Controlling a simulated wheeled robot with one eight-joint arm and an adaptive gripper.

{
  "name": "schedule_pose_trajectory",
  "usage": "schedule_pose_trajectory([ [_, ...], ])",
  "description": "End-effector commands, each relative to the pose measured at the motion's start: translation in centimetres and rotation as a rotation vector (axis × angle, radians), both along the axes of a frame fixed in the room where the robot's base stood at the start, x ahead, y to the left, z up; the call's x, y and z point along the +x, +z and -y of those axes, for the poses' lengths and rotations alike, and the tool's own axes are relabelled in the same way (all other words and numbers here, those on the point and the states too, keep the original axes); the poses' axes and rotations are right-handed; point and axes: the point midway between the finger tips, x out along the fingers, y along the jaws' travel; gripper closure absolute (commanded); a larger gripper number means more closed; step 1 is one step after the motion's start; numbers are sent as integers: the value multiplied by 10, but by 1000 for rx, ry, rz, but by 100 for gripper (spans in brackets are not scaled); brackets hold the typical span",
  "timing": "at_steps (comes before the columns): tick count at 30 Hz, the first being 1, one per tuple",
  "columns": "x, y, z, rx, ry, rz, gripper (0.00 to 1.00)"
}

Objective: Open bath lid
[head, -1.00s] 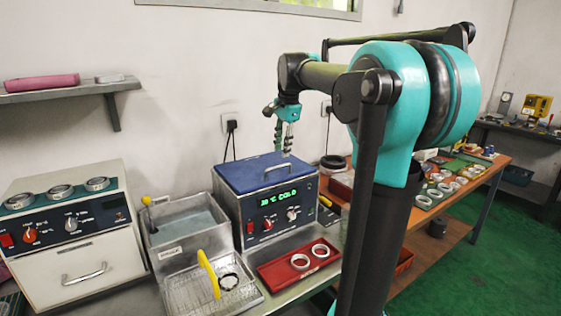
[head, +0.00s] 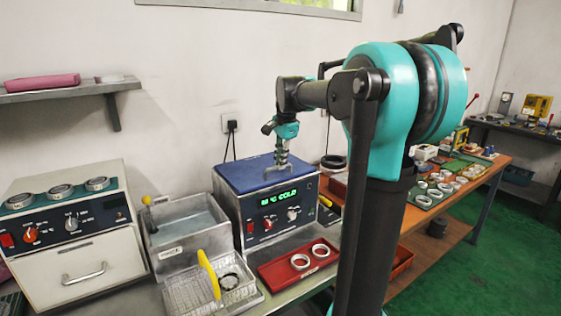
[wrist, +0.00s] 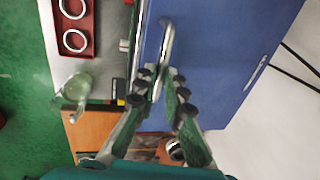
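The bath is a grey metal box with a dark front panel and a green display (head: 278,197) that reads COLD. Its blue lid (head: 238,177) lies flat and closed on top, and fills much of the wrist view (wrist: 225,60). A metal bar handle (wrist: 167,38) stands along the lid's edge. My gripper (head: 276,167) is down at the handle. In the wrist view my gripper (wrist: 159,76) has its two fingers apart, one on each side of the handle's near end. Whether the fingers touch the handle cannot be told.
A red tray (head: 272,279) with two rings lies in front of the bath. Left are an open metal tank (head: 185,222), a wire basket with a yellow handle (head: 208,272) and a white oven (head: 80,258). The wall is close behind. An orange bench (head: 478,192) holds rings at right.

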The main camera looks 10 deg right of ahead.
Motion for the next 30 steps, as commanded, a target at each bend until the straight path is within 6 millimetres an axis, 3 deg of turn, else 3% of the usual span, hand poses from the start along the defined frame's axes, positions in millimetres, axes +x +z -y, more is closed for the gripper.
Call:
schedule_pose_trajectory([
  [17,2,5,-1,-8,1,-18,100],
  [23,9,23,-4,-39,3,-94,100],
  [30,28,61,-12,-51,1,-123,100],
])
